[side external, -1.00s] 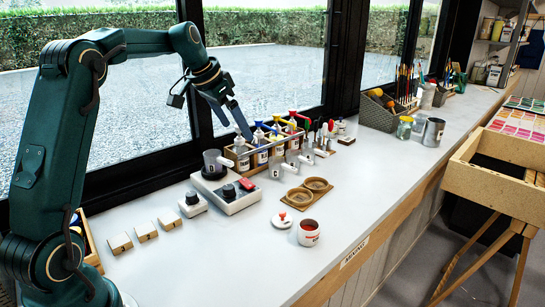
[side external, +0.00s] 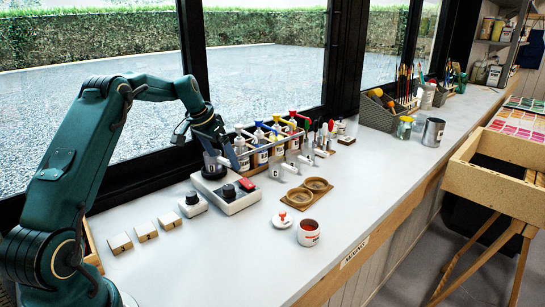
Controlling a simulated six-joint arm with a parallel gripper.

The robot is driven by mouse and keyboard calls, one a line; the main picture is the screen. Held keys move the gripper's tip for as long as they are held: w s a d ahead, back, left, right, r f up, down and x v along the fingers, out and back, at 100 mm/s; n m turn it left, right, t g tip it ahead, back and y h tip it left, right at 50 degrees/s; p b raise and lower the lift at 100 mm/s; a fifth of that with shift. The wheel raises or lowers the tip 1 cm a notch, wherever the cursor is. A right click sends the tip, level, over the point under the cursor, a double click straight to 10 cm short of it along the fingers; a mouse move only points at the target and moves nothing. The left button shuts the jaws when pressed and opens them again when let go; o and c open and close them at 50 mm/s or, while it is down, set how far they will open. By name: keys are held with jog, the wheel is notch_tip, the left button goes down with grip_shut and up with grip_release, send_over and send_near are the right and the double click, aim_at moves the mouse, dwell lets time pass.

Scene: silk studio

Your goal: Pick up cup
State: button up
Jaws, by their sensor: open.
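The gripper partly hides this cup. Small grey cups with handles (side external: 288,170) stand right of the device, apart from my gripper. A white cup with a red label and reddish-brown contents (side external: 308,233) stands upright near the counter's front edge, well away from my gripper.
A wooden rack of pump bottles (side external: 262,150) stands close behind and right of my gripper. The white device (side external: 240,201) has dark knobs and a red part.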

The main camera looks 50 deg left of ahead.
jog(key=c, duration=1.2)
jog(key=shift+c, duration=0.2)
